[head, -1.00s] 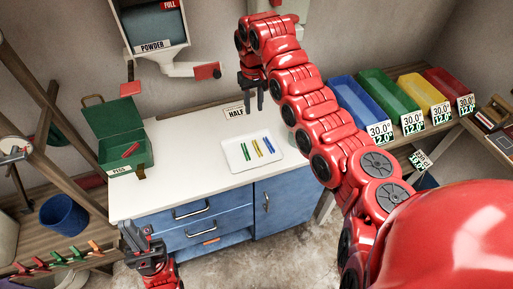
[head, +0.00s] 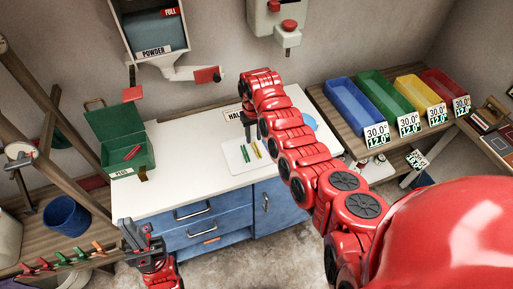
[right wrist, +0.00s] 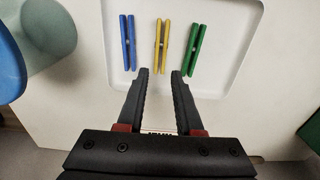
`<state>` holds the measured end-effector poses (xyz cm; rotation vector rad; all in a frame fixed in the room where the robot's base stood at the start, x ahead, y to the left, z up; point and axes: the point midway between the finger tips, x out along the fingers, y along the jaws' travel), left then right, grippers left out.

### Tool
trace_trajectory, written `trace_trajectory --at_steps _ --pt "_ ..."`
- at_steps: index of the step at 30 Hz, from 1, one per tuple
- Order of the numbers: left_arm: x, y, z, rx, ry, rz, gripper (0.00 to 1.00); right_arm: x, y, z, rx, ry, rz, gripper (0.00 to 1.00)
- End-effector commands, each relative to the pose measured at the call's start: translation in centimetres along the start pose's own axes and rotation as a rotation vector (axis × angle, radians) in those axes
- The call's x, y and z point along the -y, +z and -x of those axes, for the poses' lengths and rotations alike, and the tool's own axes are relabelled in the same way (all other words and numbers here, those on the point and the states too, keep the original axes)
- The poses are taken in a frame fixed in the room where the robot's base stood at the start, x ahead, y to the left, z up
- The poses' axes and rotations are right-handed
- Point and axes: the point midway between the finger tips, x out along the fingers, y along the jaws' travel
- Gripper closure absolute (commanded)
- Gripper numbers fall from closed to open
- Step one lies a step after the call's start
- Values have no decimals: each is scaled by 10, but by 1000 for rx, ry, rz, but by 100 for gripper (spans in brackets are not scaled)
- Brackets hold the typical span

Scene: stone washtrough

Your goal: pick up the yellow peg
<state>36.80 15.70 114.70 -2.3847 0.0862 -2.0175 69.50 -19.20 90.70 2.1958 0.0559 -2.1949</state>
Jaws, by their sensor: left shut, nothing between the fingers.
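The yellow peg (head: 257,149) lies on a white tray (head: 232,163) on the counter, beside a green peg (head: 245,153). In the right wrist view the yellow peg (right wrist: 161,45) lies between the blue peg (right wrist: 128,42) and the green peg (right wrist: 195,50). My right gripper (right wrist: 160,73) is open and empty, its fingertips just short of the yellow peg's near end, with the peg lined up with the gap. In the head view my right gripper (head: 249,131) is by the tray's back side, and my arm hides the blue peg. My left gripper (head: 134,236) is shut and empty in front of the counter.
A green box (head: 122,145) with a red peg stands on the counter's left. A blue round thing (head: 309,121) is partly hidden behind my right arm. Coloured bins (head: 356,110) stand on the right shelf. The counter's front left is clear.

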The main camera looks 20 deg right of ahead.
Motion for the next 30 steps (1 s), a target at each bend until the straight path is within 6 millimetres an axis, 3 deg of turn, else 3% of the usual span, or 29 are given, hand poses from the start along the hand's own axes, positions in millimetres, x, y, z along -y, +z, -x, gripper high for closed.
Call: trace_trajectory --at_steps 2,9,19,25,30 --pt "0 -1 -9 0 0 0 100 -1 1 -4 6 1 0 65" --pt "0 -1 -9 0 0 0 100 0 1 -27 4 1 2 65" --pt "0 -2 -9 0 0 0 100 -1 0 -30 1 0 0 65" --pt "0 -1 -9 0 0 0 100 -1 0 -30 1 0 0 99" --pt "0 -2 -9 0 0 0 100 -1 0 -30 1 0 0 100"
